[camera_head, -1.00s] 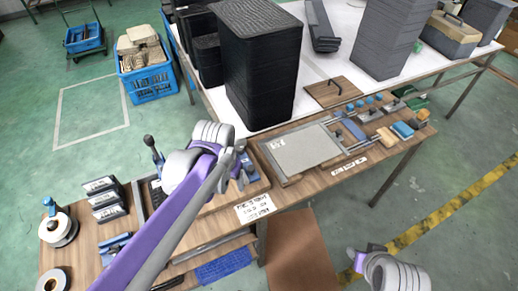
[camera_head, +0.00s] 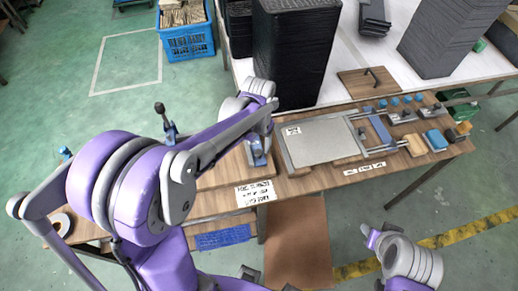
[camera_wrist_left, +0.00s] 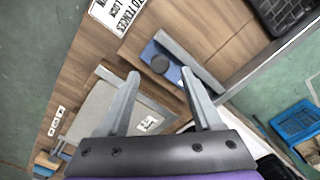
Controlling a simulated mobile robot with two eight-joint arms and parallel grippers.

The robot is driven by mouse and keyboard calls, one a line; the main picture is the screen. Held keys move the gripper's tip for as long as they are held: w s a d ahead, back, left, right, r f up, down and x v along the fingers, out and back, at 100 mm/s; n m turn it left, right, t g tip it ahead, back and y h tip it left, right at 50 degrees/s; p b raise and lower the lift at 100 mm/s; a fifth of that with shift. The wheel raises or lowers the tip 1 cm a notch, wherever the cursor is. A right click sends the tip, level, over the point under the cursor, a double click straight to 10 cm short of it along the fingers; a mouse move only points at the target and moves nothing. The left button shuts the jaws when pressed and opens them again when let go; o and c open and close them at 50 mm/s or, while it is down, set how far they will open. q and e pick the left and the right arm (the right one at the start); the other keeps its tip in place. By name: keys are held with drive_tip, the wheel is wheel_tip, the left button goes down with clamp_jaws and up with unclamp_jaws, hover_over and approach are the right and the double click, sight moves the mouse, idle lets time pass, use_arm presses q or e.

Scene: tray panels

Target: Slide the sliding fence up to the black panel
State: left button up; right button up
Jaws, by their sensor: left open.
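The sliding fence (camera_wrist_left: 185,58) shows in the left wrist view as a grey bar with a blue block and a round dark knob. A small blue part of it shows below my forearm in the head view (camera_head: 259,160). The black panel (camera_wrist_left: 283,12) is at the upper right of the wrist view, cut off by the edge. Bare wood separates it from the fence. In the head view my arm hides it. My left gripper (camera_wrist_left: 160,74) is open, its fingertips on either side of the knob in the picture; contact cannot be told. My right gripper (camera_head: 373,238) is low right, its jaws unclear.
A grey panel (camera_head: 322,140) lies in the station to the right, with a blue fence block (camera_head: 380,129) and small parts beyond. A tall black tray stack (camera_head: 295,50) stands behind on the white table. A handled wooden lid (camera_head: 370,82) lies near it.

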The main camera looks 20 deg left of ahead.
sight(259, 152)
use_arm(q)
drive_tip(key=shift+f, duration=2.1)
clamp_jaws()
